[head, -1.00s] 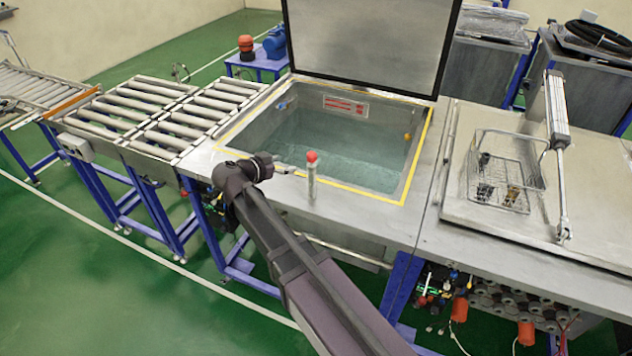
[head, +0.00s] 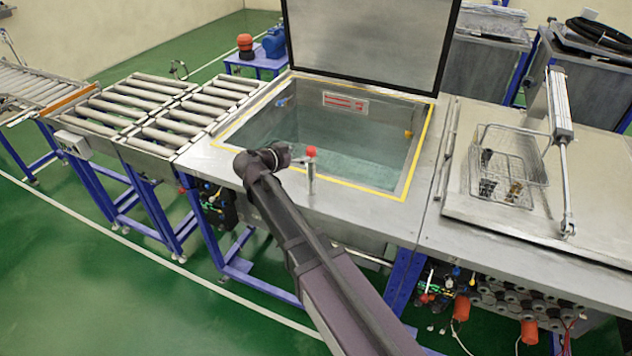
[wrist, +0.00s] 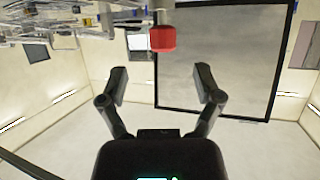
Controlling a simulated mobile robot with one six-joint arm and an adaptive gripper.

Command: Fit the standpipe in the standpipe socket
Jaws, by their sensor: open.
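The standpipe (head: 312,176), taken to be the slim grey pipe with a red cap, stands upright on the front ledge of the open tank. Its red cap shows at the top of the wrist view (wrist: 163,38), which is upside down, with a bit of pipe above it. My gripper (head: 299,160) is just left of the pipe's upper part in the head view. In the wrist view, my gripper (wrist: 162,76) is open and empty, its fingers spread wide, with the cap beyond the tips. I cannot make out the standpipe socket.
The tank (head: 408,170) holds water and has its lid (head: 365,45) raised behind. A wire basket (head: 505,165) sits on the closed lid at right, beside a pneumatic cylinder (head: 560,105). Roller conveyors (head: 150,115) are at left. The ledge right of the pipe is clear.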

